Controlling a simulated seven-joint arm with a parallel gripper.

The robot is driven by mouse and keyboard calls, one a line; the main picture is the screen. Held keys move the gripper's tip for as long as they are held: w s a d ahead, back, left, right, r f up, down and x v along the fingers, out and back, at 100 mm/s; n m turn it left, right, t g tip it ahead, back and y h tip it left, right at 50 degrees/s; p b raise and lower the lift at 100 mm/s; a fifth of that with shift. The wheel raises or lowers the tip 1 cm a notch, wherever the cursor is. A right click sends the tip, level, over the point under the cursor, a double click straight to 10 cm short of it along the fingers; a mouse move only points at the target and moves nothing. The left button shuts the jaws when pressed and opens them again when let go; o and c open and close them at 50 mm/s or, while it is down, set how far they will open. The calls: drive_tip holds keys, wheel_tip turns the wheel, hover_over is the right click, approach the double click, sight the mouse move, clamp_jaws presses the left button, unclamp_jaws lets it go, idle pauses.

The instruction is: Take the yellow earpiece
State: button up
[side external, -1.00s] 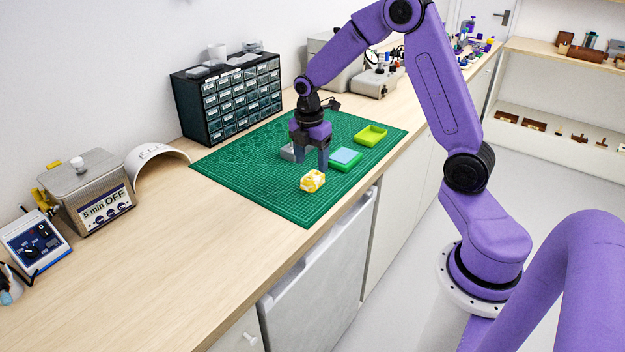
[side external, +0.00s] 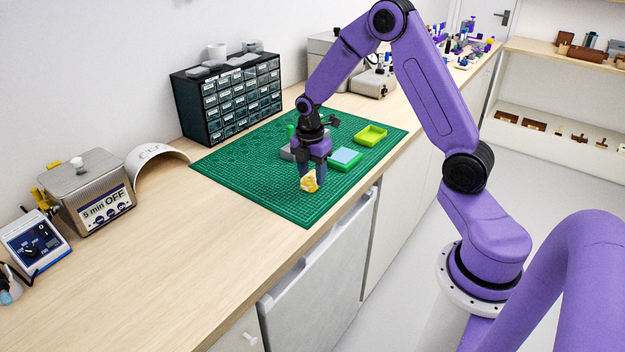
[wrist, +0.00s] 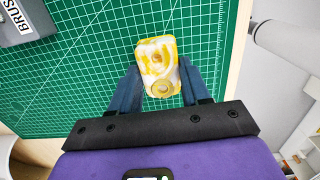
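The yellow earpiece (side external: 309,182) is a small block with yellow and white swirls, lying on the green cutting mat (side external: 270,199). My gripper (side external: 311,178) is down over it, and in the side view a finger partly hides it. In the wrist view the earpiece (wrist: 157,68) lies just beyond and between the two blue fingers of my gripper (wrist: 161,75). The fingers are apart, with a small gap on either side of the earpiece. I cannot tell how far down they reach beside it.
A green tray with a light blue inside (side external: 345,157) and an empty lime tray (side external: 371,134) stand to the right on the mat. A grey box (wrist: 25,20) lies at the wrist view's upper left. A dark drawer cabinet (side external: 228,97) stands behind. The mat's front left is clear.

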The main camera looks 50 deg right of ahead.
sight(313, 175)
drive_tip(key=c, duration=0.4)
drive_tip(key=shift+c, duration=0.2)
drive_tip(key=shift+r, duration=1.55)
drive_tip(key=shift+r, duration=2.5)
